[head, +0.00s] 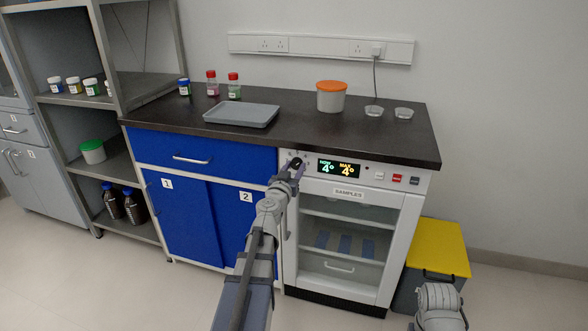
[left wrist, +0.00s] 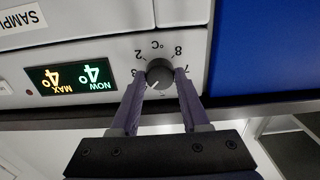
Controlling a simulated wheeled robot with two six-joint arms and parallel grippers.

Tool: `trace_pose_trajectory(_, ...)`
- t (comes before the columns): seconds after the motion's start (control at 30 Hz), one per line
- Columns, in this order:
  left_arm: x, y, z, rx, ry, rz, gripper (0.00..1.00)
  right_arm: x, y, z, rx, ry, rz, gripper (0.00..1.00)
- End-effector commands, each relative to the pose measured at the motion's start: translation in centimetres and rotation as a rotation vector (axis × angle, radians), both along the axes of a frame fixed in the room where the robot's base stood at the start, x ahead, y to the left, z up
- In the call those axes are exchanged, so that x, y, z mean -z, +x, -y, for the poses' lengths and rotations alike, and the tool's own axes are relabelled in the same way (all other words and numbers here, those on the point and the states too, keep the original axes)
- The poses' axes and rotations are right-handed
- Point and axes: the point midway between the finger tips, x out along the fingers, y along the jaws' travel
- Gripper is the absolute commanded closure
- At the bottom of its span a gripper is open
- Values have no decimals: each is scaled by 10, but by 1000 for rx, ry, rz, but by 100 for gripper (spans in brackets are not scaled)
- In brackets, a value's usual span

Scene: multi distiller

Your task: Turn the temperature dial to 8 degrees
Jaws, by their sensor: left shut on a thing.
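The temperature dial (left wrist: 159,74) is a dark round knob on the white front panel of the fridge, with numbers such as 2 and 8 and a °C mark around it. My left gripper (left wrist: 160,79) is shut on the dial, one finger on each side. A white pointer mark on the dial points to the lower left in the left wrist view. In the head view my left gripper (head: 295,166) covers most of the dial. The display (head: 339,168) beside it reads NOW 4° and MAX 4°; it also shows in the left wrist view (left wrist: 72,79).
The fridge (head: 346,239) stands under the dark counter (head: 300,120), next to a blue cabinet (head: 190,208). A yellow-topped bin (head: 437,247) is to its right. A grey tray (head: 241,115) and an orange-lidded tub (head: 331,97) stand on the counter.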

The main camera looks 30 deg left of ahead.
Motion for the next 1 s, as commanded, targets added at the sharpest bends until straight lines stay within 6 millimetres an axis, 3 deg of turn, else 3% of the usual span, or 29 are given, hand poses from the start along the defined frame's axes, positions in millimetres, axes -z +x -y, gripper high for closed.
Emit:
trace_pose_trajectory(0.07,0,0,0,0,0,0,73,0,0,0,0,0,0,50)
trace_pose_trajectory(0.3,0,0,0,0,0,0,100,0,0,0,0,0,0,50)
trace_pose_trajectory(0.67,0,0,0,0,-32,8,100,0,0,0,0,0,0,50)
trace_pose_trajectory(1.0,0,0,0,0,-259,62,100,0,0,0,0,0,0,50)
